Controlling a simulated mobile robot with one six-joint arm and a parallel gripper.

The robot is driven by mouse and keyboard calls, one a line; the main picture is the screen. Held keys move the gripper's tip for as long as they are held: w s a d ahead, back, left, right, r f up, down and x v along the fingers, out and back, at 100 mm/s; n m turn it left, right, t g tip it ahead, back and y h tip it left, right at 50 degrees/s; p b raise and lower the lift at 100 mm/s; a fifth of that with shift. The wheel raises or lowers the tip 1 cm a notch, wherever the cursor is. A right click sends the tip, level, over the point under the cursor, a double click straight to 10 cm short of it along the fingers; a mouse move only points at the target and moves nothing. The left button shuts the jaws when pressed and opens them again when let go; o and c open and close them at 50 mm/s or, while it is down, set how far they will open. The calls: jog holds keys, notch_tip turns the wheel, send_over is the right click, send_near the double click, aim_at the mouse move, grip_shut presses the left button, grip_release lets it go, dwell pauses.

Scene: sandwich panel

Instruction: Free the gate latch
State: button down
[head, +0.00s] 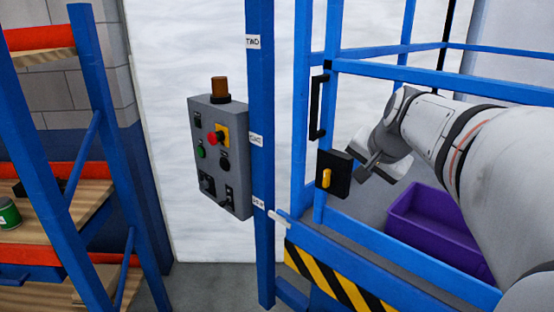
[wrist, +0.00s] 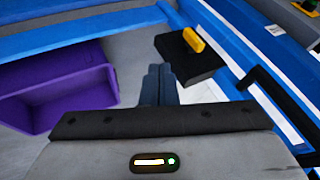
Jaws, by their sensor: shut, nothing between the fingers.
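The gate latch is a black box (head: 342,164) with a yellow lever (head: 326,178), fixed to a blue post of the gate frame. In the wrist view the black box (wrist: 187,58) and its yellow lever (wrist: 194,40) show just ahead and to the right of the fingers. My gripper (head: 366,172) is beside the box, on its right in the head view. In the wrist view the gripper's fingers (wrist: 159,72) are together and empty. They look apart from the yellow lever. In the head view the fingertips are partly hard to make out.
A black handle (head: 317,106) is on the gate post above the latch. A purple bin (head: 437,228) stands inside the blue frame. A grey control box (head: 219,155) with buttons hangs left of the blue column (head: 261,150). A striped bar (head: 330,280) runs below. Shelves stand far left.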

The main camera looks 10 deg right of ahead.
aim_at(328, 177)
jog(key=shift+f, duration=0.1)
jog(key=shift+w+a+f+p, duration=0.4)
jog(key=shift+w+f+p, duration=0.15)
jog(key=shift+w+f, duration=0.9)
jog(key=shift+w+a+f+p, duration=0.55)
jog(key=shift+w+f, duration=0.65)
jog(key=shift+w, duration=0.4)
jog(key=shift+w+a+f+p, duration=0.3)
jog(key=shift+w+f+p, duration=0.3)
jog(key=shift+w+f, duration=0.85)
jog(key=shift+w+a+b, duration=0.1)
jog(key=shift+a+b, duration=0.05)
jog(key=shift+b, duration=0.2)
